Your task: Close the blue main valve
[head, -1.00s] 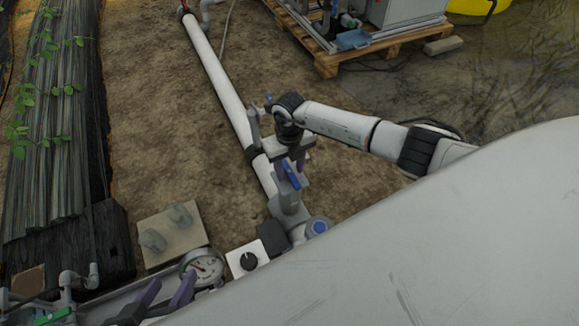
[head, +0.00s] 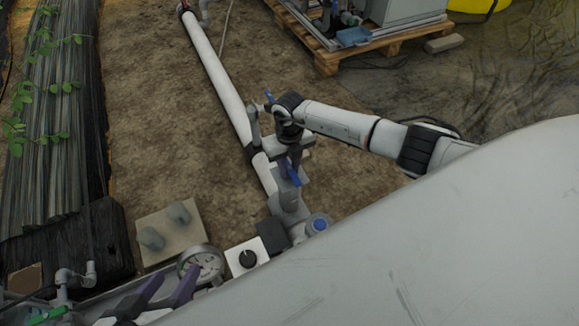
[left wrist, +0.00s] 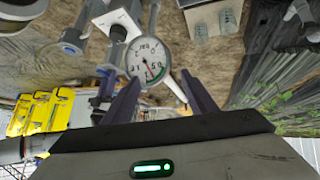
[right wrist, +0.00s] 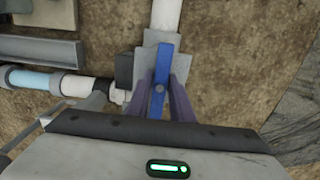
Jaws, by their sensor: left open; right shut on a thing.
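The blue main valve's lever (head: 293,173) sits on a grey valve body (right wrist: 151,58) in the white pipe line. In the right wrist view the blue lever (right wrist: 161,75) stands upright in the picture, roughly in line with the white pipe above it. My right gripper (right wrist: 161,88) has its purple fingers on either side of the lever and is shut on it. In the head view this gripper is partly hidden by its own wrist. My left gripper (head: 165,291) is open and empty beside the pressure gauge (head: 202,264); the gauge dial also shows in the left wrist view (left wrist: 148,60).
A long white pipe (head: 215,70) runs over bare soil. A white box with a black knob (head: 247,259) stands between gauge and valve. Close by are a blue-capped fitting (head: 319,224) and a board with two grey pieces (head: 172,222). A pallet (head: 330,58) stands far back.

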